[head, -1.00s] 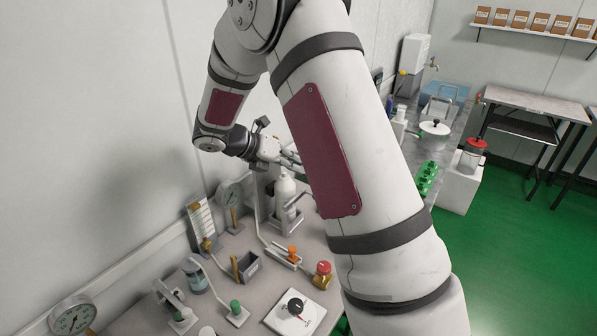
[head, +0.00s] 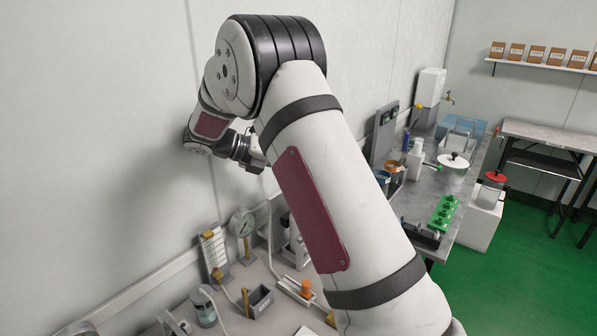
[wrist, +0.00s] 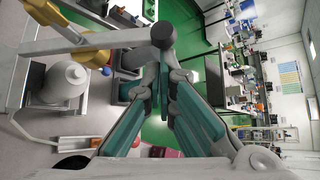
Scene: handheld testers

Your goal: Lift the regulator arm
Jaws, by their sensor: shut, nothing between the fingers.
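In the wrist view a pale grey bar (wrist: 105,39) runs across the upper left from a yellow joint (wrist: 80,47) to a dark round knob (wrist: 162,36). It looks like the regulator arm. The knob shows just past the fingertips of my gripper (wrist: 163,82); I cannot tell if they touch. My gripper is shut with nothing in it. In the head view its fingers are hidden behind my own arm, and the bar cannot be made out.
In the head view a round gauge (head: 243,224), a jar (head: 203,308) and an orange-topped part (head: 305,288) stand on the bench below. A grey bench (head: 459,203) lies to the right.

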